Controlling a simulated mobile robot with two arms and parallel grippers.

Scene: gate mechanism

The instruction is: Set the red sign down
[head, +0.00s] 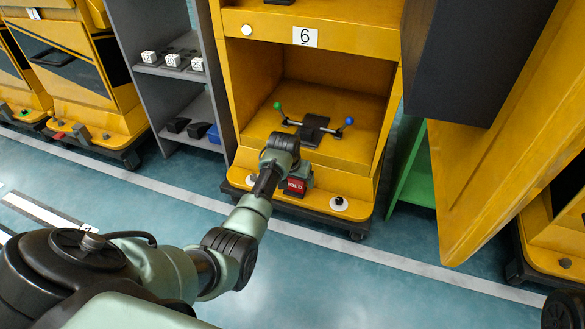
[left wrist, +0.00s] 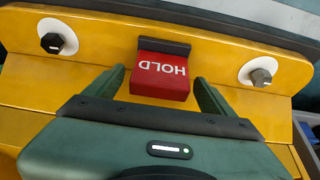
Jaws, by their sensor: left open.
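The red sign (head: 295,186) reads HOLD and sits at the lower front ledge of the yellow cabinet marked 6. In the left wrist view the red sign (left wrist: 161,76) lies between the fingers, with a dark strip along its far edge. My left gripper (head: 303,178) is at the sign in the head view. In the left wrist view the left gripper (left wrist: 158,88) is open, one green finger on each side of the sign, with a gap visible on both sides. My right gripper does not show.
The yellow cabinet (head: 341,187) has an open bay holding a dark mechanism (head: 312,130) with green and blue knobs. Two bolts on white discs flank the sign, the bolt at left (left wrist: 52,43) and the one at right (left wrist: 260,77). A grey shelf (head: 150,84) stands left.

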